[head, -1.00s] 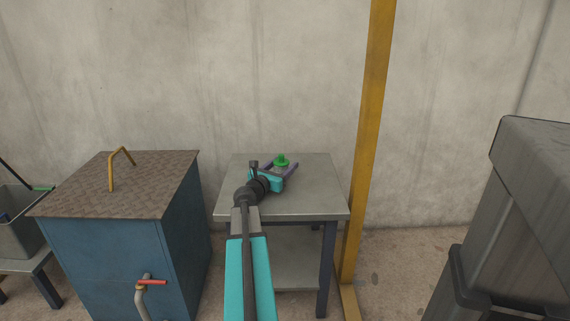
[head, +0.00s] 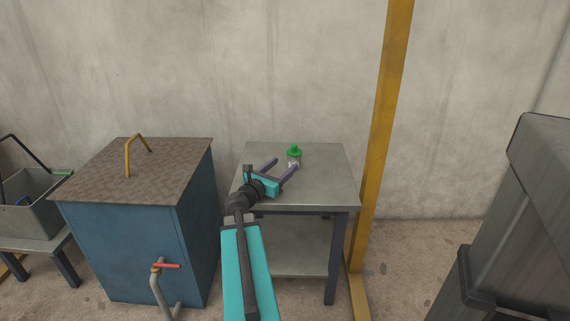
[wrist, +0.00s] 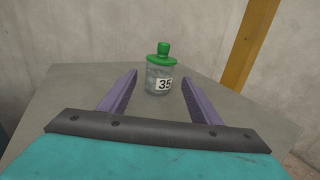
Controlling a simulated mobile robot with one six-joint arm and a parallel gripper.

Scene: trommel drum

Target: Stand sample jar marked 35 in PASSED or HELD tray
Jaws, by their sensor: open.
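The sample jar (head: 293,159) is clear with a green knobbed lid and stands upright on a grey metal table (head: 330,190). In the wrist view the gripper (wrist: 158,84) has a finger on each side of the jar's line, and the jar stands near the fingertips. I cannot tell whether it is between them or just beyond. No PASSED or HELD tray shows.
A blue cabinet (head: 120,245) with a yellow handle on top and a red-handled tap stands left of the table. A yellow post (head: 384,130) rises at the table's right. A grey bin (head: 28,192) is at far left, and a large dark grey container (head: 525,220) at right.

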